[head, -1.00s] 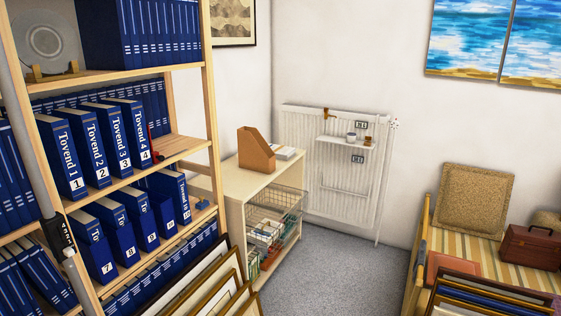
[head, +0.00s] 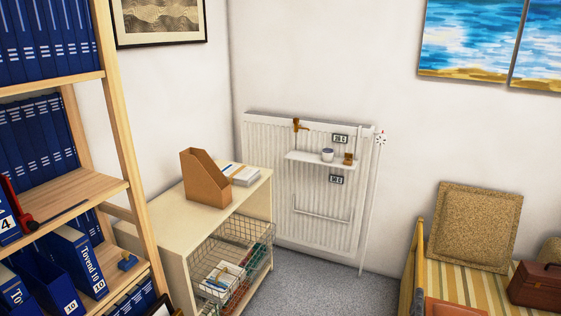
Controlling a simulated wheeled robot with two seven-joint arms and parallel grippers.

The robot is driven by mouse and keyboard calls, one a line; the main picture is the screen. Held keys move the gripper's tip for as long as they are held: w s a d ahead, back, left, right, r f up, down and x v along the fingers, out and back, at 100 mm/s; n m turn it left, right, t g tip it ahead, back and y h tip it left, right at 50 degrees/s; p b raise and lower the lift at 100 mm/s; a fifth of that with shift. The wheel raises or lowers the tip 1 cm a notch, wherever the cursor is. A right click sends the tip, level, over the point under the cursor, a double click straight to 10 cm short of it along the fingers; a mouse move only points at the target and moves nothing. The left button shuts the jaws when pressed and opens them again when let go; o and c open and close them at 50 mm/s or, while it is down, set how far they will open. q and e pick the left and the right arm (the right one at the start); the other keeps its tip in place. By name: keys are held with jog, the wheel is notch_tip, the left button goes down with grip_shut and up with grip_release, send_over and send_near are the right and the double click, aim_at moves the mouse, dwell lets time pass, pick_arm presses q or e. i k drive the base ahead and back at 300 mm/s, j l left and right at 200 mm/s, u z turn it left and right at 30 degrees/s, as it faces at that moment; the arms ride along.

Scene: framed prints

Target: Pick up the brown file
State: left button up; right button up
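The brown file (head: 206,180) is an upright cardboard magazine holder with a slanted top. It stands on top of a light wooden cabinet (head: 178,236), near the middle left of the head view, beside a small stack of papers. Nothing touches it from my side. Neither of my grippers shows in the head view.
A tall wooden shelf (head: 128,165) with blue binders stands at the left, close to the cabinet. A wire basket (head: 232,262) sits in the cabinet's open side. A white radiator (head: 268,180) is behind. Grey carpet (head: 320,290) lies clear before a striped bench (head: 450,285) at the right.

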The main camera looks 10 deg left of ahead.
aim_at(205, 182)
jog(key=i+u, duration=0.15)
jog(key=i, duration=0.35)
jog(key=i+l+u, duration=0.15)
jog(key=i, duration=0.3)
jog(key=i+l+u, duration=0.15)
jog(key=i, duration=0.35)
jog(key=i+l+u, duration=0.15)
jog(key=i+u, duration=0.25)
jog(key=i+l+u, duration=0.2)
jog(key=u, duration=0.15)
jog(key=i+l+u, duration=0.25)
jog(key=l+u, duration=0.15)
jog(key=i+l+u, duration=0.2)
jog(key=l+u, duration=0.2)
jog(key=i+l+u, duration=0.25)
jog(key=l, duration=0.2)
jog(key=l+u, duration=0.3)
jog(key=l, duration=0.2)
